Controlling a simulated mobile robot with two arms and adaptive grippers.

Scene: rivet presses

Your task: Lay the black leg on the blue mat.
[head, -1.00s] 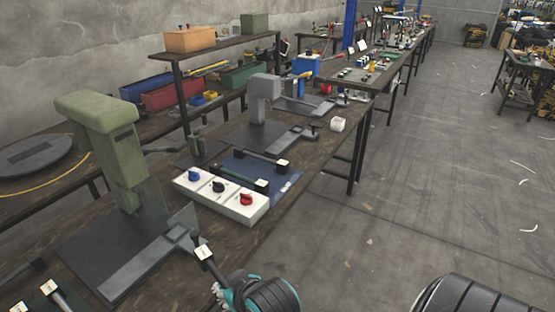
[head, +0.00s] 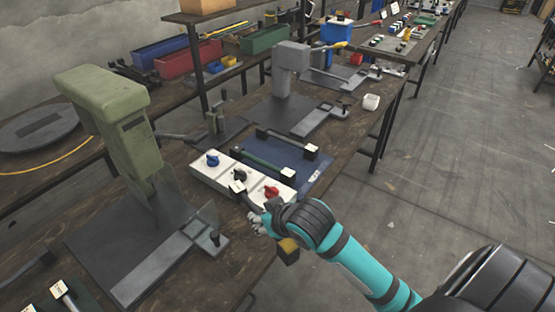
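My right gripper (head: 258,216) is closed around a dark leg whose cap with a white label (head: 237,187) points up and left, in front of the white knob boxes. The leg looks black, but the fingers hide most of it. A dark block with a yellowish face (head: 288,250) shows below the wrist; I cannot tell if it is the leg's other end. The blue mat (head: 316,178) lies beyond the boxes. On it lie a green leg (head: 262,160) and a dark leg (head: 286,139), both with dark end caps. My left gripper is not in view.
White boxes (head: 228,180) with blue, black and red knobs stand between gripper and mat. A green press (head: 120,130) stands left, a grey press (head: 291,70) behind the mat. A small white container (head: 371,102) sits near the bench edge. More labelled legs (head: 65,292) lie bottom left.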

